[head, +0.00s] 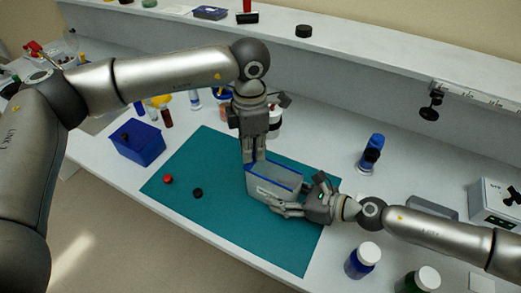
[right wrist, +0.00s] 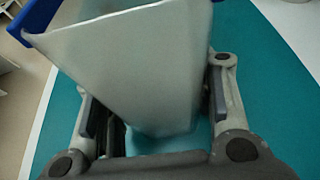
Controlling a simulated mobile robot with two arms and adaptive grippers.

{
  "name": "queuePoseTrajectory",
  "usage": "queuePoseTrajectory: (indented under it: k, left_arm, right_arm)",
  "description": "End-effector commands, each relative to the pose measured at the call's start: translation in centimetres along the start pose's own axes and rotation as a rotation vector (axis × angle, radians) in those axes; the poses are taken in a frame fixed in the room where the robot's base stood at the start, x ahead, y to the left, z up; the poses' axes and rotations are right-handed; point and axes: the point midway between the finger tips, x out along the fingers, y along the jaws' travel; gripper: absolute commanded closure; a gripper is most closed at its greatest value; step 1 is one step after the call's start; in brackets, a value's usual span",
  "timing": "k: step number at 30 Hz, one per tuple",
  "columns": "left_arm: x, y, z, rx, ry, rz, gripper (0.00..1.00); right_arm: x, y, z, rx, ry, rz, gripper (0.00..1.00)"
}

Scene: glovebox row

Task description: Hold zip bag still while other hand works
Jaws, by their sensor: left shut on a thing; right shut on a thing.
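The zip bag (head: 264,185), pale grey with a blue top edge, stands upright on the teal mat (head: 205,217). My left gripper (head: 253,160) reaches down from above and is shut on the bag's far left edge. My right gripper (head: 298,200) comes in low from the right and is shut on the bag's body. In the right wrist view the bag (right wrist: 150,70) widens toward its blue rim and stands between the two fingers of my right gripper (right wrist: 155,103). The bag's inside is partly hidden by the grippers.
A red cap (head: 168,179) and a black cap (head: 198,193) lie on the mat, left of the bag. A blue bin (head: 138,145) stands at the mat's upper left. A white-capped blue jar (head: 362,260) and a green jar (head: 419,281) stand near the front right.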

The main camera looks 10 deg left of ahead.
Motion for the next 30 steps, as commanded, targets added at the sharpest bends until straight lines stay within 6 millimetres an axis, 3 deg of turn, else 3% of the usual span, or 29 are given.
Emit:
queuePoseTrajectory:
  k: [4,5,10,22,30]
  left_arm:
    - [0.0,0.4,-0.3,-0.006,0.007,0.008,1.00]
    - [0.0,0.4,-0.3,-0.006,0.008,0.008,0.83]
    - [0.0,0.3,-0.3,-0.006,0.007,0.007,0.62]
    - [-0.7,0.2,-0.1,-0.004,0.003,0.006,0.62]
    - [-5.9,0.2,-0.1,-0.005,0.001,0.009,0.62]
  right_arm:
    - [-0.1,0.0,-0.3,0.002,0.005,-0.001,0.74]
    - [-0.1,0.0,-0.3,0.002,0.005,-0.001,0.74]
    - [-0.1,-0.1,-0.3,0.002,0.006,-0.001,0.74]
    - [-0.1,0.0,-0.4,0.002,0.006,-0.001,0.74]
    - [-0.1,0.0,-0.4,0.002,0.007,0.000,0.74]
